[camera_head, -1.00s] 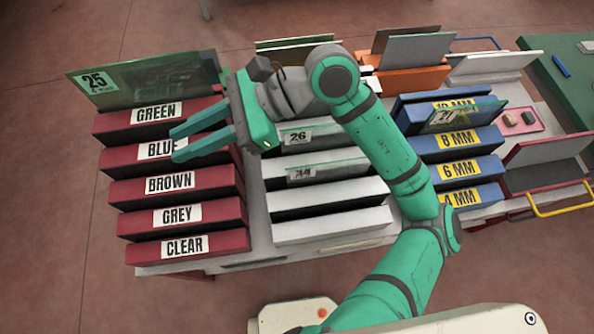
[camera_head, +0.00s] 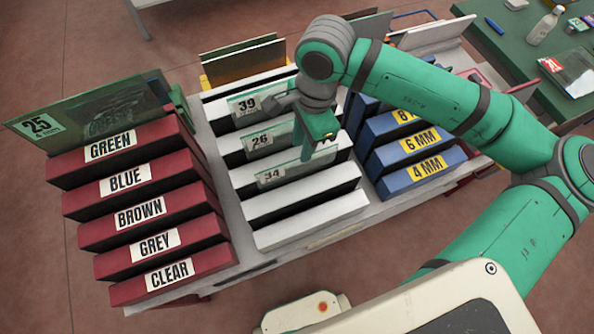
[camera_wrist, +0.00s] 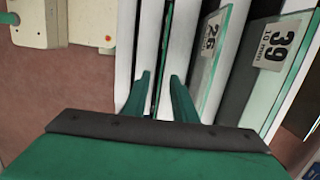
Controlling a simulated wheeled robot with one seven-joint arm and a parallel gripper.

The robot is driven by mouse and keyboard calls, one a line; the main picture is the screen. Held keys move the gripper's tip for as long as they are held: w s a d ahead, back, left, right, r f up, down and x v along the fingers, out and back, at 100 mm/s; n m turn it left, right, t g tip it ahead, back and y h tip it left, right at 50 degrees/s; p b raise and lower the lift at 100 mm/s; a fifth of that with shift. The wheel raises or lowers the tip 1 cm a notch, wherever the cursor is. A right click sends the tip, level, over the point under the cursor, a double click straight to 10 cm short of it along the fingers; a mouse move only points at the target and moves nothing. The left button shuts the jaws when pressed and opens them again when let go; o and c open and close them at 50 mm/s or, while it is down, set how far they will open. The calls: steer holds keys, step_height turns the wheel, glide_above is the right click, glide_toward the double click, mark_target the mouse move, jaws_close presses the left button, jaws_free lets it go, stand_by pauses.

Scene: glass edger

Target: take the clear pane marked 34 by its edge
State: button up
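The clear pane marked 34 (camera_head: 306,167) stands in a slot of the white rack (camera_head: 300,206), its label at the left end. In the wrist view its thin green edge (camera_wrist: 164,62) runs between my fingers. My gripper (camera_wrist: 162,92) is open, with one finger on each side of that edge and gaps showing. In the head view my gripper (camera_head: 308,142) points down over the right part of the pane. Whether the fingertips touch the glass cannot be told.
Panes marked 26 (camera_head: 260,141) and 39 (camera_head: 246,105) stand in slots behind. A red rack (camera_head: 170,283) with pane 25 (camera_head: 90,115) is at left. A blue rack (camera_head: 421,175) is at right, partly behind my arm. A green table (camera_head: 520,40) is beyond.

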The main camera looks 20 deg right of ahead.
mark_target(298, 159)
steer(key=shift+w+a+f, duration=0.1)
steer(key=shift+a+f, duration=0.1)
steer(key=shift+f, duration=1.2)
steer(key=shift+s+a+f, duration=0.1)
steer(key=shift+a+f, duration=0.15)
steer(key=shift+f, duration=1.2)
steer(key=shift+w+a+f, duration=0.1)
steer(key=shift+a+f, duration=0.1)
steer(key=shift+f, duration=1.2)
jaws_close()
